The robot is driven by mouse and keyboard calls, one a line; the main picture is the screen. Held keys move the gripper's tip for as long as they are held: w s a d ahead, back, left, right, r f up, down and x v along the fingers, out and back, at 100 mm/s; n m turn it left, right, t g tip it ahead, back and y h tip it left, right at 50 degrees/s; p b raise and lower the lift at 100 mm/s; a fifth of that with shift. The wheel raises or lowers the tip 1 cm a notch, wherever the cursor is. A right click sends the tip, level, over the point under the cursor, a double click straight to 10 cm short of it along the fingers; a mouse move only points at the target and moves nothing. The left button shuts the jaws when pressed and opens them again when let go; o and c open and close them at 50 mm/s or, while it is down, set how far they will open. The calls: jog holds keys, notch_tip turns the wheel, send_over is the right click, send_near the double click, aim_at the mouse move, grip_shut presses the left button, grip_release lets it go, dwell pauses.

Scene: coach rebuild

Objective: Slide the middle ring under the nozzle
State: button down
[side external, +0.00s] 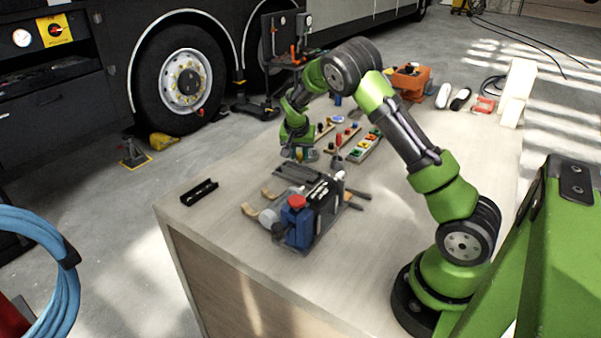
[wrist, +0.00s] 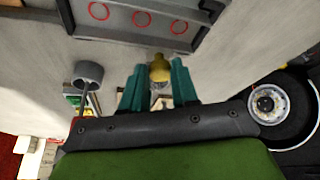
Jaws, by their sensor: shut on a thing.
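My gripper (wrist: 158,90) is pointed down over the table in the side view (side external: 299,155), and its teal fingers are shut on a yellow knob-like piece (wrist: 160,68). Just beyond the fingertips in the wrist view is a grey plate (wrist: 120,36) with raised edges, cut off by the top of the picture. It bears a row of three red rings; the middle ring (wrist: 141,18) lies between the other two. Whether the yellow piece is joined to the plate I cannot tell. I cannot make out the nozzle for certain.
A grey cylinder on a stalk (wrist: 88,72) stands left of the fingers. A blue block with a red button (side external: 297,222) and dark machine parts stand in front of the gripper. A black holder (side external: 199,192) is at the left edge. Pegged boards (side external: 342,140) lie behind.

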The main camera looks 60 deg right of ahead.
jog(key=s, duration=1.4)
jog(key=shift+r, duration=0.1)
jog(key=shift+w, duration=0.1)
jog(key=c, duration=1.1)
grip_release()
jog(key=v, duration=1.6)
jog(key=shift+r, duration=0.4)
jog(key=shift+a, duration=0.1)
